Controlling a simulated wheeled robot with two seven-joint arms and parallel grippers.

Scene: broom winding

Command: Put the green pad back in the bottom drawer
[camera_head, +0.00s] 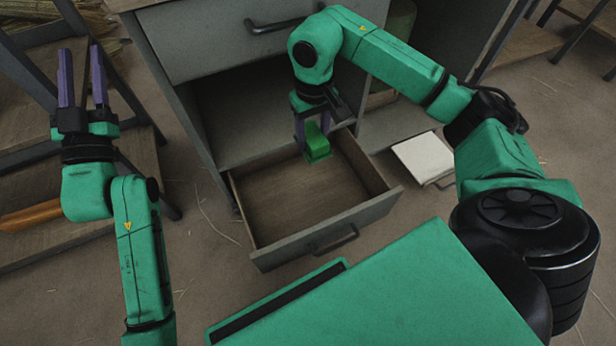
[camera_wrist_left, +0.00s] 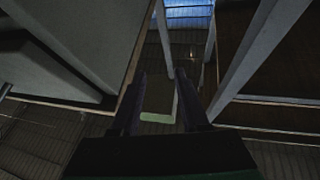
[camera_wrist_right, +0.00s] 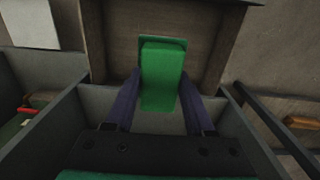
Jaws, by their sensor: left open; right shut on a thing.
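The green pad (camera_head: 317,146) is held by my right gripper (camera_head: 312,128) above the open bottom drawer (camera_head: 350,222), towards the drawer's back end. In the right wrist view the green pad (camera_wrist_right: 161,75) sits between the two purple fingers of my right gripper (camera_wrist_right: 160,105), with the wooden drawer floor (camera_wrist_right: 205,50) beyond it. Whether the pad touches the drawer floor, I cannot tell. The drawer is pulled out and looks otherwise empty. My left gripper (camera_head: 83,80) is open and empty, pointing up at the left by the shelf rack.
The grey cabinet (camera_head: 190,45) stands behind the drawer, with a closed upper drawer handle (camera_head: 275,25) and an open compartment. A white box (camera_head: 423,158) lies on the floor to the right. A wooden rack (camera_head: 40,160) stands at the left beside my left arm.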

